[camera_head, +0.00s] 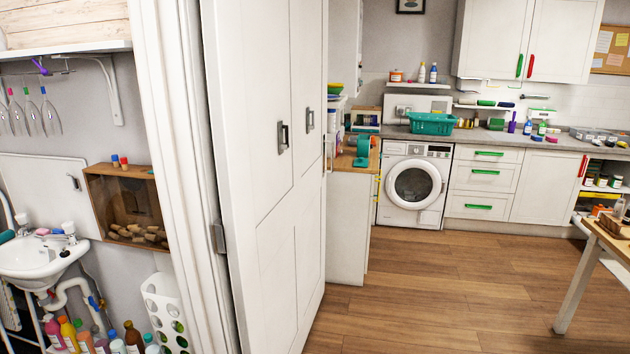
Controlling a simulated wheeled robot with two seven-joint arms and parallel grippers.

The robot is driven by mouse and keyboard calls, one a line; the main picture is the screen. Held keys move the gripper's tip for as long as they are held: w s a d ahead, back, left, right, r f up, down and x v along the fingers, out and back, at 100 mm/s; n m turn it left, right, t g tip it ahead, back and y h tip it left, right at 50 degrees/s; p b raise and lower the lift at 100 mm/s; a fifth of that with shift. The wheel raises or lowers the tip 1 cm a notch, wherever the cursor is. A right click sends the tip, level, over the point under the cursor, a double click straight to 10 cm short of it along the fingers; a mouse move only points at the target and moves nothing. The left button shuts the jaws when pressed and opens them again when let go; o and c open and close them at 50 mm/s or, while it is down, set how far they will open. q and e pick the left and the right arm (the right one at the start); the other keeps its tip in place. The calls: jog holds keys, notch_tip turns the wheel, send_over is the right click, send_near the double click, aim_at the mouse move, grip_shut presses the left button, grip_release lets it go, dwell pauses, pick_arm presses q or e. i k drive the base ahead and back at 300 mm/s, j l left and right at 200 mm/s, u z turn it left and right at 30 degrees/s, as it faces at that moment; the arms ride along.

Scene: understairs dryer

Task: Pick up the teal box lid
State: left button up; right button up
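I cannot make out a teal box lid for sure. A teal basket (432,124) with slotted sides stands on the grey counter at the back, above the washing machine. A smaller teal object (363,146) sits on the wooden-topped cabinet nearer to me, right of the open door; its exact shape is too small to tell. Neither of my grippers shows in the head view.
A tall white door (265,170) stands close in front of me and hides part of the room. A white front-loading machine (414,187) stands under the counter (470,136). A wooden table (608,240) is at the right edge. The wooden floor (450,290) between is clear.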

aim_at(360, 163)
jog(key=i+l+u, duration=0.65)
jog(key=u, duration=0.15)
jog(key=i+l, duration=0.15)
jog(key=l, duration=0.2)
jog(key=i+l+u, duration=0.1)
jog(key=i+l, duration=0.25)
jog(key=l, duration=0.3)
jog(key=i+l, duration=0.15)
jog(key=l, duration=0.2)
jog(key=i+l+u, duration=0.1)
jog(key=l, duration=0.25)
jog(key=i+l, duration=0.2)
jog(key=l, duration=0.15)
jog(key=i+l+u, duration=0.1)
jog(key=l, duration=0.25)
jog(key=i, duration=0.05)
